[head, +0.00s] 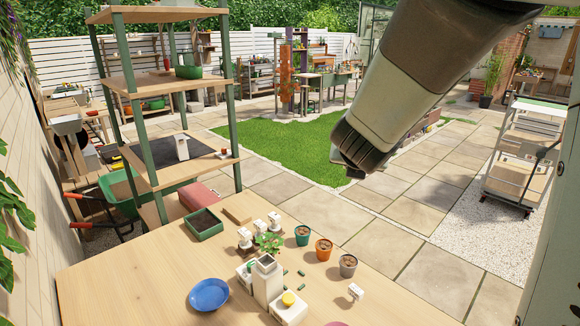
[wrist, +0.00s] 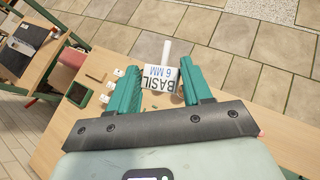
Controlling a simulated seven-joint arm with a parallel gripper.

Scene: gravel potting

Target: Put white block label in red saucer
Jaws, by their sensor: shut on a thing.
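In the wrist view my gripper (wrist: 160,82) has its teal fingers closed on a white block label (wrist: 160,78) printed "BASIL 6 MM". A white stem shows beyond the label. The label is held up, with the table seen below it. In the head view my arm crosses the upper right, and neither the fingers nor the held label can be made out. A thin reddish edge, perhaps the red saucer (head: 336,323), shows at the bottom edge of the head view; the rest is cut off.
On the wooden table (head: 130,270) are a blue saucer (head: 209,294), a tall white container (head: 267,279), a green tray (head: 204,224) and three small pots (head: 323,249). Another small white label (head: 355,292) stands at the right. A green-posted shelf (head: 165,84) rises behind the table.

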